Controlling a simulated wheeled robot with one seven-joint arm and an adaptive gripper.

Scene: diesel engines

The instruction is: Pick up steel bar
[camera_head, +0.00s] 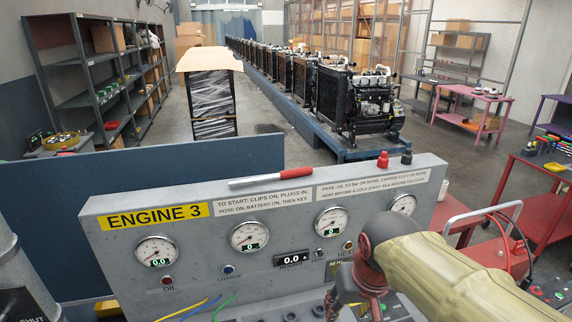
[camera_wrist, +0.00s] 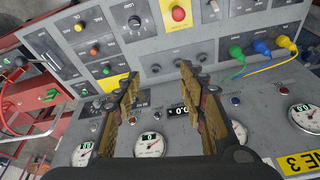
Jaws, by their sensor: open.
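A thin rod with a pale metallic shaft and a red end (camera_head: 270,177) lies along the top edge of the grey engine panel (camera_head: 115,250) in the head view. It is the only loose bar-like thing I see, and I cannot tell if it is the steel bar. It does not show in the wrist view. My gripper (camera_wrist: 160,75) is open and empty, its two fingers apart above the gauges and switches of the panel. In the head view my gripper is low at the right of the panel front, partly hidden by my arm, below and right of the rod.
Red and black terminals (camera_head: 383,160) stand on the panel's top at right. Coloured cables (camera_wrist: 262,60) plug into the console. A blue partition (camera_head: 200,157) is behind the panel. A red cart (camera_head: 535,215) with a metal handle is at right. Engines (camera_head: 372,105) line a blue stand beyond.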

